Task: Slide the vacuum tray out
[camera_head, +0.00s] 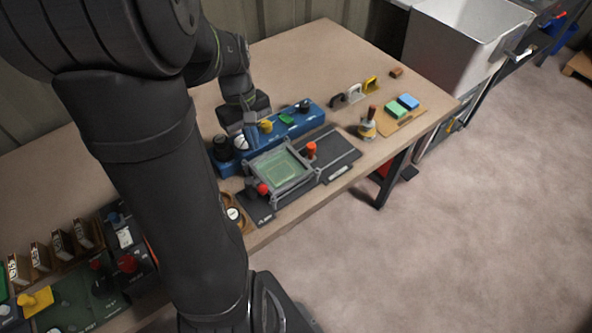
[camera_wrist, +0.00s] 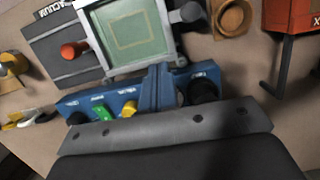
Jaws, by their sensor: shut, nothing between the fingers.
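The vacuum tray is a grey frame around a pale green panel (camera_head: 280,170), set on a dark base (camera_head: 338,152) on the bench. A red knob (camera_head: 262,188) stands at its near left and an orange-red knob (camera_head: 311,149) at its right. In the wrist view the green panel (camera_wrist: 135,30) is at the top, with the orange-red knob (camera_wrist: 75,50) to its left. My gripper (camera_head: 250,132) is shut and empty, above the blue control box behind the tray. Its fingers (camera_wrist: 160,85) show in the wrist view, apart from the frame.
The blue control box (camera_head: 300,122) carries several knobs. A small bottle-like tool (camera_head: 367,124), handled clips (camera_head: 354,93) and green and blue blocks (camera_head: 400,105) stand to the right. A round wooden holder (camera_wrist: 232,15) sits beside the tray.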

